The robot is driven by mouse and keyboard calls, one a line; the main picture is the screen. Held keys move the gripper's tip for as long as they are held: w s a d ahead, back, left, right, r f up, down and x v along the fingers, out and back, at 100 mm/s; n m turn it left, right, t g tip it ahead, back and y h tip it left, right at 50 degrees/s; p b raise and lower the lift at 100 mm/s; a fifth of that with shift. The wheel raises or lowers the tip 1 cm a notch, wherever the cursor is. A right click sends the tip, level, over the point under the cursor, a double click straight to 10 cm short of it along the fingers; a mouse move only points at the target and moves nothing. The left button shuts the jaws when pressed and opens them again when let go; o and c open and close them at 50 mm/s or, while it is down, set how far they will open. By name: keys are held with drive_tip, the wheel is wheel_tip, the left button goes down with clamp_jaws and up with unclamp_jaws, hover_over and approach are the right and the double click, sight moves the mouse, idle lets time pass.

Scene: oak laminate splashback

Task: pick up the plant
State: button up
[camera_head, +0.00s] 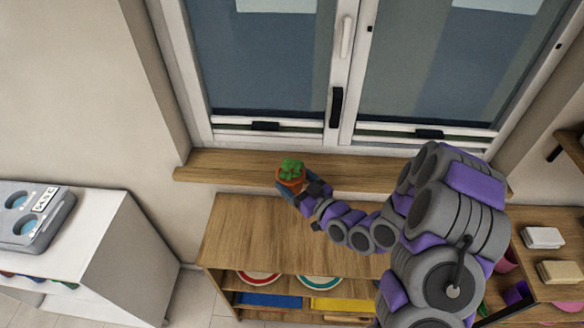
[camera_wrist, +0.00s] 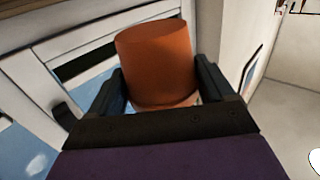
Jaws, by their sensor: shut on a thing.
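The plant (camera_head: 291,170) is a small green succulent in an orange terracotta pot. In the head view it is at the end of my arm, in front of the wooden window sill (camera_head: 225,166). My gripper (camera_head: 290,184) is shut on the pot. In the wrist view the orange pot (camera_wrist: 158,62) sits between the two dark fingers of my gripper (camera_wrist: 160,88), one on each side. The leaves are hidden in the wrist view. I cannot tell whether the pot touches the sill.
A wooden shelf unit (camera_head: 245,232) with plates and coloured items stands below the sill. A white cabinet (camera_head: 122,235) with a grey two-dial device (camera_head: 32,215) is at the left. The window (camera_head: 340,80) is behind. A wooden shelf with small boxes (camera_head: 543,238) is at the right.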

sight(293, 187)
drive_tip(key=p, duration=0.1)
drive_tip(key=s+p, duration=0.1)
drive_tip(key=s+r+p, duration=0.1)
drive_tip(key=shift+s+d, duration=0.1)
drive_tip(key=shift+d, duration=0.15)
drive_tip(key=s+p, duration=0.1)
drive_tip(key=p, duration=0.2)
drive_tip(key=shift+s+d+f, duration=0.15)
drive_tip(key=shift+s+d, duration=0.05)
drive_tip(key=shift+s, duration=0.2)
